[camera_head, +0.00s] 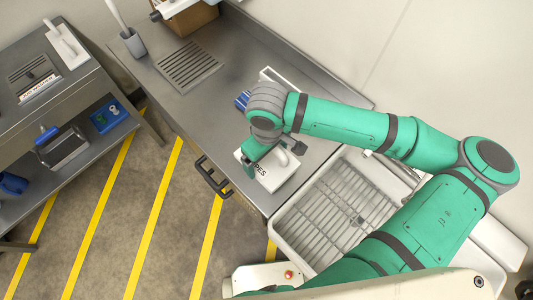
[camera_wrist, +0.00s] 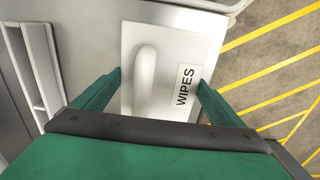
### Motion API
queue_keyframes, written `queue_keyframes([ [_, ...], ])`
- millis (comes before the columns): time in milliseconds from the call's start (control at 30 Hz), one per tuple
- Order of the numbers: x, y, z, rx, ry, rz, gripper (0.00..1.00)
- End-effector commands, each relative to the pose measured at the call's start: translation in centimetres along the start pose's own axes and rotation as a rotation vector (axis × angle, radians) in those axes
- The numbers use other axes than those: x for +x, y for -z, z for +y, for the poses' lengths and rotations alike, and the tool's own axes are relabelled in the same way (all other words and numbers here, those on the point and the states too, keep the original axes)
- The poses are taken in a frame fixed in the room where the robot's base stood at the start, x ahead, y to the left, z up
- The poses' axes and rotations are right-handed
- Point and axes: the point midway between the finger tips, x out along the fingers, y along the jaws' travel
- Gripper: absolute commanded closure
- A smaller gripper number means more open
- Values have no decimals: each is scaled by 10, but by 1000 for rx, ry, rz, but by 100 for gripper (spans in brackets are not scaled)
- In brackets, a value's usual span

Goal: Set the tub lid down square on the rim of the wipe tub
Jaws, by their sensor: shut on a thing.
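The tub lid (camera_head: 284,177) is a flat white square plate with a raised bar handle and a "WIPES" label. It is over the front right part of the steel counter, left of the sink. In the wrist view the lid (camera_wrist: 160,99) lies between my two green fingers. My gripper (camera_wrist: 160,80) is shut on the lid, with one finger at each side of it. In the head view my gripper (camera_head: 275,160) is partly hidden by its own wrist. The wipe tub cannot be made out clearly; whether it is under the lid I cannot tell.
A white-rimmed open item (camera_wrist: 35,65) stands beside the lid, mostly behind my arm in the head view. The sink with a wire rack (camera_head: 335,205) is at right. Another white handled item (camera_head: 67,45) is on the left bench.

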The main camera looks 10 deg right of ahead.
Motion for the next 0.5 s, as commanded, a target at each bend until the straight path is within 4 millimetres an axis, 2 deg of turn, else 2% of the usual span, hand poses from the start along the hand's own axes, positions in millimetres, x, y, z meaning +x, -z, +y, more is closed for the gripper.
queue_keyframes([
  [500,11,2,-2,-5,1,1,33],
])
